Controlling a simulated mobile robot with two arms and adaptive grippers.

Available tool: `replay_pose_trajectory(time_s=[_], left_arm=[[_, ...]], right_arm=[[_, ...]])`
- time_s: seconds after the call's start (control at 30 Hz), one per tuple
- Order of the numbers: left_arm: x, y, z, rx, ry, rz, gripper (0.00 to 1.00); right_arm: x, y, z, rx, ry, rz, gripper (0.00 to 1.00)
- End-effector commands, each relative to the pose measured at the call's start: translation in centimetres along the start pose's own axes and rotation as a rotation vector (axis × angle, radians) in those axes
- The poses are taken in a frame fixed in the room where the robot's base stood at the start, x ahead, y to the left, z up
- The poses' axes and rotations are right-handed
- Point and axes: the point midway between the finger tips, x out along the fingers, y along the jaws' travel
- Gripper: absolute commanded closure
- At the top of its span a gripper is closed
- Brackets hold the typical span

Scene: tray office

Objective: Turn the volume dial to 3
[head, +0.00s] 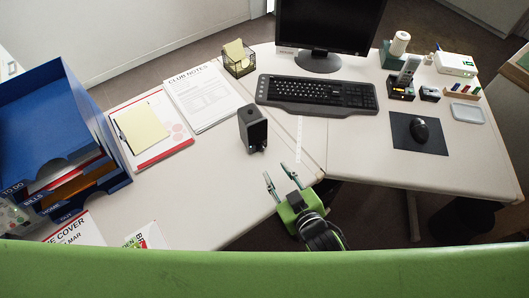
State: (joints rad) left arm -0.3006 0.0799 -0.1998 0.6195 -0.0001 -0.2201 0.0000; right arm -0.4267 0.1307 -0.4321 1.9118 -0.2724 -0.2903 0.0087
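A small black box, which looks like a speaker (253,128), stands upright near the middle of the desk. A small dark knob-like part shows low at its front right; its markings are too small to read, so I cannot tell the dial's setting. My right gripper (276,171) is below the speaker in the picture, near the desk's front edge. Its two fingers are spread apart with nothing between them, pointing toward the speaker and not touching it. My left gripper is not in view.
A black keyboard (317,94) and monitor are behind the speaker. Papers (205,97) and a blue tray stack (60,115) are left. A mouse (420,131) on a dark mat, a phone and small items are right. The desk around the speaker is clear.

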Motion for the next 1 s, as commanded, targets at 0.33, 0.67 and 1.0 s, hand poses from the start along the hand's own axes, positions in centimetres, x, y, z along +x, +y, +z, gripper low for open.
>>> replay_pose_trajectory(time_s=[0.33, 0.67, 1.0], left_arm=[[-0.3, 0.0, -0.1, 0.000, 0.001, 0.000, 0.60], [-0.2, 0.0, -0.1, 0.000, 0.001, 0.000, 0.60], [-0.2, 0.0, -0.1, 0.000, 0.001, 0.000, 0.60]], right_arm=[[7.4, 0.1, -0.1, 0.000, -0.001, 0.001, 0.69], [10.9, 0.1, 0.0, 0.001, -0.001, 0.001, 0.69], [11.2, 0.1, 0.1, 0.001, -0.002, 0.001, 0.69]])
